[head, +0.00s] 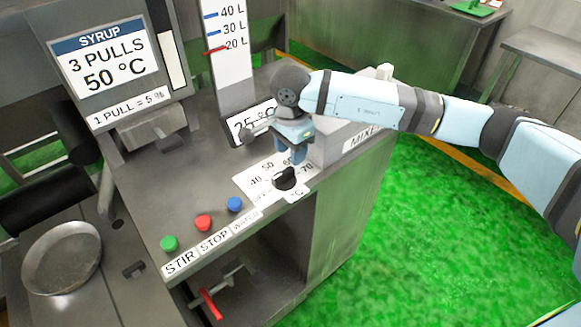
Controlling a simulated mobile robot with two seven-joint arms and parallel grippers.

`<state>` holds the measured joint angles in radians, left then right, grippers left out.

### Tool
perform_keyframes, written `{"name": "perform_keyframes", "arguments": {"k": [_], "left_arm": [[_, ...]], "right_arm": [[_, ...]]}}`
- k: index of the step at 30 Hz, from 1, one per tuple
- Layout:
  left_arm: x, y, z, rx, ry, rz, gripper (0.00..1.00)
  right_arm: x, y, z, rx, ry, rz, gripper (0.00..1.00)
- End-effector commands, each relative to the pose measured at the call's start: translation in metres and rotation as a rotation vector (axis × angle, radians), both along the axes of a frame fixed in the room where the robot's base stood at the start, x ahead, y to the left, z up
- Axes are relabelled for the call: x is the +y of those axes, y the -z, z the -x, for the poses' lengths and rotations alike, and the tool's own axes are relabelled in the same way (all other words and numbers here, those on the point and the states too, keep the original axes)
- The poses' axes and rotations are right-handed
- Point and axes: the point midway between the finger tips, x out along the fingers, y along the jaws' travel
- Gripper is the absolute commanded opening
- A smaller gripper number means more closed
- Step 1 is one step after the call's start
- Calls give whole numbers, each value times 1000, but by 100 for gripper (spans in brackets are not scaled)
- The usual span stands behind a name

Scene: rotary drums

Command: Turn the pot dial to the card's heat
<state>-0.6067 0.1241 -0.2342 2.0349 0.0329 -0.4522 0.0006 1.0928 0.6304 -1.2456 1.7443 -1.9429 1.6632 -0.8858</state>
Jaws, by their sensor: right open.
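The black dial knob (285,179) sits on a white scale plate (248,185) on the machine's top, with marks reading 40, 50, 60 and 70. I cannot tell which mark the knob points at. The syrup card (105,60) at the upper left reads 3 pulls and 50 °C. A display (246,127) behind the dial reads 25 °C and is partly hidden by my arm. My right gripper (288,158) is open, pointing down just above and behind the knob. I cannot tell whether it touches the knob. My left gripper is not in view.
Green (168,243), red (204,222) and blue (235,204) buttons stand left of the dial. A red-handled valve (210,303) is below the front edge. A round metal pan (62,257) is at lower left. A level gauge (230,45) rises behind. Green floor lies right.

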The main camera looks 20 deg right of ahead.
Motion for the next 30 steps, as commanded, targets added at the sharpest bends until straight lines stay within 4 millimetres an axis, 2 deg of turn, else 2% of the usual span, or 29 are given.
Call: {"name": "perform_keyframes", "arguments": {"k": [3, 9, 15, 22, 23, 28, 30], "left_arm": [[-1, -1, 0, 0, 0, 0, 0], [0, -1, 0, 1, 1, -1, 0], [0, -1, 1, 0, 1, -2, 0], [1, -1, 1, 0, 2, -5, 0], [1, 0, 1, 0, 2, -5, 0], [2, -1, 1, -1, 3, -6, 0], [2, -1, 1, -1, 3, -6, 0]], "right_arm": [[0, 25, 1, 4, 1, -1, 45], [1, 53, 0, 2, 1, -2, 45], [1, 63, 0, 0, -1, -2, 45], [1, 64, 0, 0, 0, -2, 45], [1, 63, 0, 0, 0, -2, 40], [1, 63, 0, 0, 0, -2, 1], [1, 63, 0, 0, 0, -2, 0]]}}
